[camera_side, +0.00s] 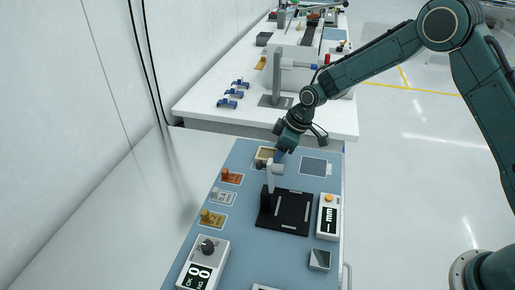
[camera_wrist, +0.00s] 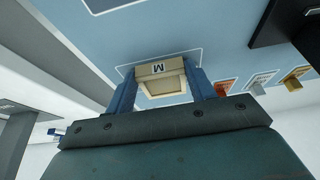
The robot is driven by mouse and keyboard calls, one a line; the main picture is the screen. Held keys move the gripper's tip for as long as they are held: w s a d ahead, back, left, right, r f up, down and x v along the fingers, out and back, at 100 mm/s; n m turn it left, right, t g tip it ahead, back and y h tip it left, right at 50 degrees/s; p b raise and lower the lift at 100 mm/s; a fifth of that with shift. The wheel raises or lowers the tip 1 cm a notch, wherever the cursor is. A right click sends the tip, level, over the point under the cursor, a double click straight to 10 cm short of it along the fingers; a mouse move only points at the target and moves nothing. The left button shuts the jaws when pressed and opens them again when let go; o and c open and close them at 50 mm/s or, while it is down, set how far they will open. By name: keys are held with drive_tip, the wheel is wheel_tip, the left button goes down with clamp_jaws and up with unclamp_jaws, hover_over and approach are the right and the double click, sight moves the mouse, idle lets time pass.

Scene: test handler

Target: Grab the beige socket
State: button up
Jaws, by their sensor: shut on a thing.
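The beige socket (camera_wrist: 160,70) shows in the wrist view as a square, hollow block with a dark letter on its edge. The two blue fingers of my gripper (camera_wrist: 163,78) are shut on it from both sides. In the side view the beige socket (camera_side: 263,154) is at the far part of the blue work mat, partly hidden by my gripper (camera_side: 279,155). A white outline on the mat shows around it in the wrist view. I cannot tell whether the socket touches the mat.
Orange (camera_side: 231,177), grey (camera_side: 221,197) and yellow (camera_side: 211,217) parts stand along the mat's left side. A box with a yellow button (camera_side: 327,218) is at right.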

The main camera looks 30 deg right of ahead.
drive_tip(key=shift+r, duration=0.1)
wheel_tip(320, 180, up, 20)
idle(0.8)
